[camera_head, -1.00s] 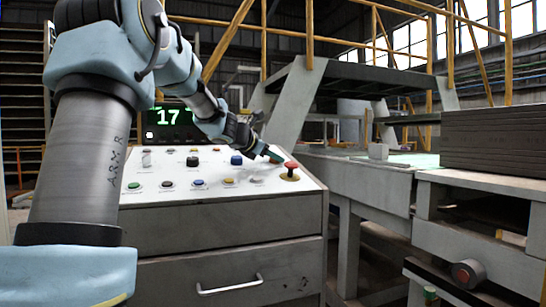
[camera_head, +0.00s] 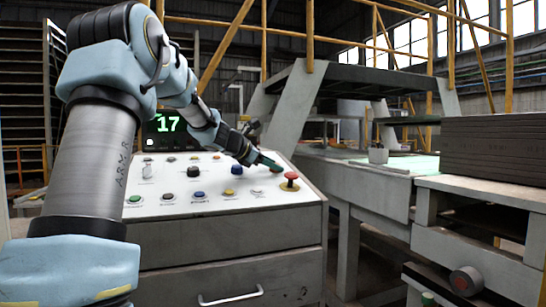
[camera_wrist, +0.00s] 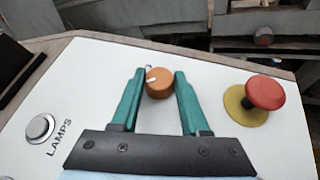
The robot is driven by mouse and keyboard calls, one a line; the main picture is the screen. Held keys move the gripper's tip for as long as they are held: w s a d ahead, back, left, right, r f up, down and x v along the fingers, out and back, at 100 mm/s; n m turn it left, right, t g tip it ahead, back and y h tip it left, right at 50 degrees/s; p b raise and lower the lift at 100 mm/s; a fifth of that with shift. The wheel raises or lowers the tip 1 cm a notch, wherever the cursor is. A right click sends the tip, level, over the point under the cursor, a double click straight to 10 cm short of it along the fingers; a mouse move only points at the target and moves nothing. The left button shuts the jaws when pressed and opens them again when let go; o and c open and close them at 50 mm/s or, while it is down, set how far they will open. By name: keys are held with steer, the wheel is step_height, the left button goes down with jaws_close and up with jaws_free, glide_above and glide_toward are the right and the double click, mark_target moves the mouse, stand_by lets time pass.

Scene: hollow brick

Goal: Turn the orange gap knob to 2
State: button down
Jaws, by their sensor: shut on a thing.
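The orange gap knob (camera_wrist: 159,85) sits on the white panel in the wrist view, with a pale pointer mark toward its upper left. My gripper (camera_wrist: 160,76) has its green fingers on either side of the knob, shut on it. In the head view my gripper (camera_head: 272,164) reaches down to the right part of the control panel (camera_head: 215,204), and its fingers hide the knob there. The display (camera_head: 168,124) behind the panel reads 17 in green.
A red mushroom button (camera_wrist: 265,93) on a yellow base stands close to the right of my gripper; it also shows in the head view (camera_head: 291,176). A LAMPS button (camera_wrist: 40,128) lies to the left. Several other knobs and buttons cover the panel.

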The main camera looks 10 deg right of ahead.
steer(key=r+m+g+p, duration=0.1)
steer(key=g+p, duration=0.1)
steer(key=p, duration=0.1)
steer(key=shift+w+a+m, duration=0.1)
steer(key=shift+w+m, duration=0.05)
steer(key=shift+m, duration=0.25)
steer(key=m+g+p, duration=0.3)
steer(key=p, duration=0.4)
steer(key=shift+w, duration=0.15)
steer(key=m+g+p, duration=0.2)
steer(key=p, duration=0.2)
steer(key=shift+w+f, duration=0.1)
steer(key=shift+f, duration=0.1)
steer(key=shift+g, duration=0.3)
steer(key=shift+f+m+p, duration=0.15)
steer(key=shift+m+p, duration=0.25)
steer(key=shift+p, duration=0.15)
steer(key=shift+c, duration=2.1)
jaws_free()
steer(key=shift+a, duration=0.1)
steer(key=b+v, duration=0.3)
steer(key=v, duration=0.7)
steer(key=shift+w+a+r, duration=0.1)
steer(key=shift+w+r, duration=0.05)
steer(key=shift+r, duration=0.15)
